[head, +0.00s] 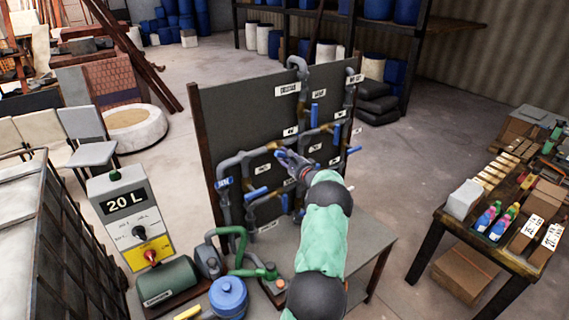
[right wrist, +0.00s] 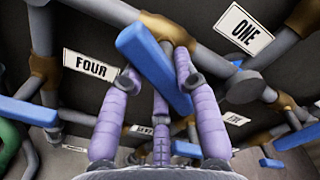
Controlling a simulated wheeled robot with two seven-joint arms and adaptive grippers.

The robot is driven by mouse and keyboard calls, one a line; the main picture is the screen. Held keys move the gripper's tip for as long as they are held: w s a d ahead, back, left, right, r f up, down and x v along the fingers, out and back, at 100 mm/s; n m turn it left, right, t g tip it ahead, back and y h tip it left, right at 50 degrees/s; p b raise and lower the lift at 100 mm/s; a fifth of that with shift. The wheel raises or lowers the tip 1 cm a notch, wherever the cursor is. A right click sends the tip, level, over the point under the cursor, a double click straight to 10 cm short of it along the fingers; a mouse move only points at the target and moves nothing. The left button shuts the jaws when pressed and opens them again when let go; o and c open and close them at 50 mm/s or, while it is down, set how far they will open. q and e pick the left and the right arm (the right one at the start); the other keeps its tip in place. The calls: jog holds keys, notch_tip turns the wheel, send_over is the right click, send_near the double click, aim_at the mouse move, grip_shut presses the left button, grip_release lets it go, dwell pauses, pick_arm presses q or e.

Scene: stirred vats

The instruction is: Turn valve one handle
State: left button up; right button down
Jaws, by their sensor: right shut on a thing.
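My right gripper (head: 285,157) is at the pipe panel in the head view, its arm reaching up from the bottom. In the right wrist view its purple fingers (right wrist: 157,78) are shut on a blue bar handle (right wrist: 145,52), which slants down to the right from a brass valve (right wrist: 165,28). The label ONE (right wrist: 243,31) is right of this valve and the label FOUR (right wrist: 91,67) is left of it. The fingers and hand hide part of the handle in the head view. My left gripper is not in view.
Other blue handles are close by: one at left (right wrist: 28,111) and one at right (right wrist: 297,138). Grey pipes run around the hand on the dark panel (head: 235,120). A control box reading 20 L (head: 125,202) and a blue vat (head: 229,297) stand at lower left.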

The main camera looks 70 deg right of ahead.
jog(key=m+b, duration=0.1)
jog(key=m, duration=0.1)
jog(key=shift+a+f+m, duration=0.1)
jog(key=shift+m, duration=0.3)
jog(key=m+b, duration=0.1)
jog(key=m, duration=0.1)
jog(key=shift+m, duration=0.4)
jog(key=m, duration=0.2)
jog(key=shift+m, duration=0.3)
jog(key=shift+r+m, duration=0.15)
jog(key=shift+m, duration=0.8)
jog(key=shift+r+m, duration=0.1)
jog(key=shift+m, duration=0.85)
jog(key=c, duration=0.9)
grip_release()
jog(key=v, duration=1.2)
